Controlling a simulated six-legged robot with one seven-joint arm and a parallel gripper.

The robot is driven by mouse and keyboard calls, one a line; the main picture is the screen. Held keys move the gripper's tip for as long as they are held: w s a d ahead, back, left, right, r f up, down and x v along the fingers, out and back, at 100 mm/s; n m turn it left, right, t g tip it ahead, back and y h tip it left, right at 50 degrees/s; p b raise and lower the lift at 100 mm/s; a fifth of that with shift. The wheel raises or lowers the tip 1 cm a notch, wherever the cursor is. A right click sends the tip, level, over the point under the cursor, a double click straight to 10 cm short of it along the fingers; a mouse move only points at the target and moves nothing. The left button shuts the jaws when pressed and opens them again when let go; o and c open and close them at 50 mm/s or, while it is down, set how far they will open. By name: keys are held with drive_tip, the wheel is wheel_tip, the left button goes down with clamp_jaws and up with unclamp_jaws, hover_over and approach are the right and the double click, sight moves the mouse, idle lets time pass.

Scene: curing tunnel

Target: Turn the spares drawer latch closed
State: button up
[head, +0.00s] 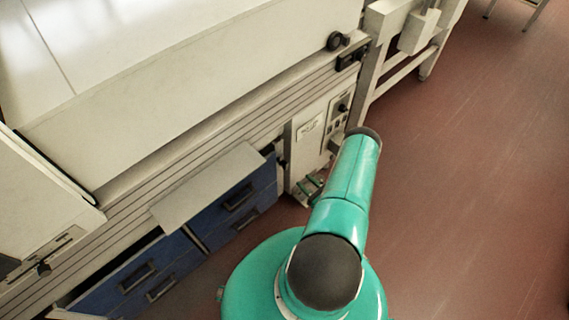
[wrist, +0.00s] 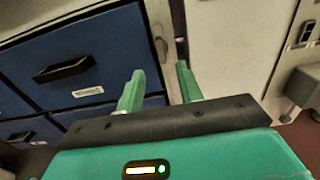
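The blue drawer (wrist: 105,40) with a black handle and a white label fills the left of the wrist view and looks pushed in. At its right edge, a small pale fitting (wrist: 160,47) sits on the narrow post; it may be the latch, but its turn position is unclear. My gripper (wrist: 160,86) has its two green fingers apart with nothing between them. The fingers point towards this edge, with the fitting beyond the gap. In the head view, my arm mostly hides the gripper, and the latch cannot be made out.
More blue drawers (head: 158,268) stand at the lower left under the long pale machine. A pale cabinet (head: 313,135) with a control panel adjoins the drawers on the right. A pale-legged frame (head: 385,75) stands beyond it. The red-brown floor (head: 470,190) on the right is clear.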

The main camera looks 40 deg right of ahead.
sight(287, 166)
drive_tip(key=w, duration=1.1)
drive_tip(key=shift+w+a, duration=0.15)
drive_tip(key=shift+w, duration=0.15)
drive_tip(key=shift+c, duration=0.5)
clamp_jaws()
